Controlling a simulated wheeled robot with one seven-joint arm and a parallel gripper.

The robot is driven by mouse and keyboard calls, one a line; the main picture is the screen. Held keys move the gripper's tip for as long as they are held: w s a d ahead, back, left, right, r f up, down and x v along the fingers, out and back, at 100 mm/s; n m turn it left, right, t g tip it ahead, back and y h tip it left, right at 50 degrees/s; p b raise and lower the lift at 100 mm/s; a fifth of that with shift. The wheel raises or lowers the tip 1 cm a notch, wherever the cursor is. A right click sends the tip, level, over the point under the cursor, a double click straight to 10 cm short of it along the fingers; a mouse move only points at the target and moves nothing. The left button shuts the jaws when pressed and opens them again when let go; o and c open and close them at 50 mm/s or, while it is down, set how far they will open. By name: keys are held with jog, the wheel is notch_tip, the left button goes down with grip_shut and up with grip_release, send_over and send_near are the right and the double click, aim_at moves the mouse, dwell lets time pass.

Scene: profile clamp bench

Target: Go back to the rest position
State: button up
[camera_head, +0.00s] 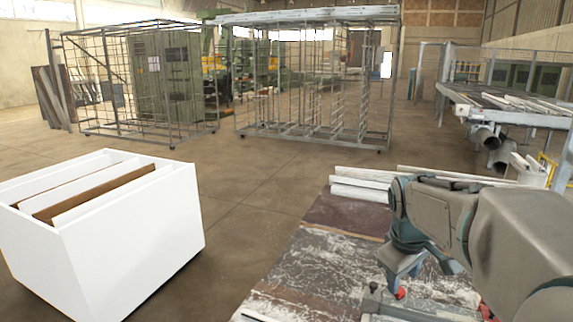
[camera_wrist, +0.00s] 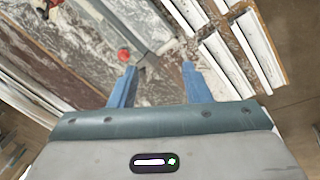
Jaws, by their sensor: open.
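My gripper (camera_wrist: 158,75) shows in the wrist view with its two blue fingers spread apart and nothing between them. In the head view my gripper (camera_head: 403,270) points down over the work bench (camera_head: 345,212) at the lower right, partly hidden by my arm. A red knob (camera_wrist: 124,56) lies just beyond the left finger in the wrist view. It also shows in the head view close to the gripper, on a grey clamp (camera_head: 375,303) on the bench.
White profiles (camera_head: 362,183) lie along the bench's far edge. A white box with upright boards (camera_head: 140,235) stands at the left. Wire cages (camera_head: 315,85) and a roller table (camera_head: 505,112) stand farther back. The floor between box and bench is clear.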

jog(key=s+a+f+m+y, duration=0.1)
jog(key=s+a+f+m, duration=0.2)
jog(key=s, duration=0.5)
jog(key=s+a+f+m+t+b, duration=0.1)
jog(key=s+a+f+m, duration=0.2)
jog(key=s+a, duration=0.2)
jog(key=s, duration=0.2)
jog(key=shift+s+a+y, duration=0.15)
jog(key=shift+s+y, duration=0.2)
jog(key=shift+y, duration=0.05)
jog(key=shift+c, duration=0.3)
grip_shut()
